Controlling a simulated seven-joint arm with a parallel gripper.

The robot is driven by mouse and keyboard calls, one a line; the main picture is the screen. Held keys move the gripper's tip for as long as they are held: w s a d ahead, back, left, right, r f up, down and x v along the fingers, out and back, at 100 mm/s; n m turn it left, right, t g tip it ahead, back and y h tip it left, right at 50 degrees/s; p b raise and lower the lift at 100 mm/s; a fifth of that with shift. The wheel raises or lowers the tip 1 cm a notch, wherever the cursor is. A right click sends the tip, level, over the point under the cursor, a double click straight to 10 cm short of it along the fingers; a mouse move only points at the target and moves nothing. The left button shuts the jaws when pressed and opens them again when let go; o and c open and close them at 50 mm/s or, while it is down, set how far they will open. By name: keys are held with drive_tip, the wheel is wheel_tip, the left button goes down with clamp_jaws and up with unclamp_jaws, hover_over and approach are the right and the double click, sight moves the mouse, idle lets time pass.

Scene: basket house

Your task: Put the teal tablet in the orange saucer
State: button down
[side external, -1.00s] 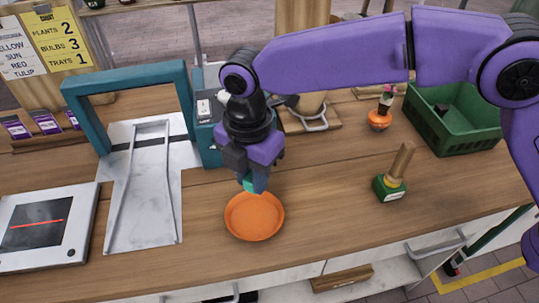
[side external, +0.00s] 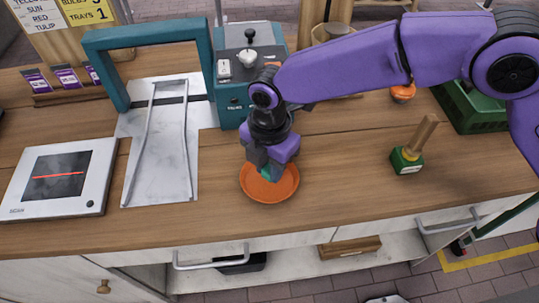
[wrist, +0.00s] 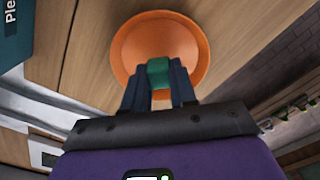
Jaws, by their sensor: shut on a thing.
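The teal tablet (wrist: 158,72) is between the fingers of my gripper (wrist: 158,88) in the wrist view. My gripper (side external: 267,168) is shut on it and points down over the orange saucer (side external: 284,190) in the side view. The tablet shows as a small teal patch (side external: 266,175) at the fingertips, mostly hidden by the fingers. The saucer is round and shallow and lies flat on the wooden bench; it also shows in the wrist view (wrist: 160,35). The tablet overlaps the saucer in both views. I cannot tell whether it touches the saucer.
A scanner pad (side external: 60,178) and a metal plate under a teal frame (side external: 90,60) stand to the left. A teal machine (side external: 236,85) stands behind my gripper. A green-based stamp (side external: 407,160) and a green crate (side external: 470,108) are to the right.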

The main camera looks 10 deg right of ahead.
drive_tip(key=shift+f, duration=0.5)
drive_tip(key=c, duration=0.8)
unclamp_jaws()
drive_tip(key=shift+r, duration=0.15)
wheel_tip(320, 180, up, 7)
drive_tip(key=shift+f, duration=0.1)
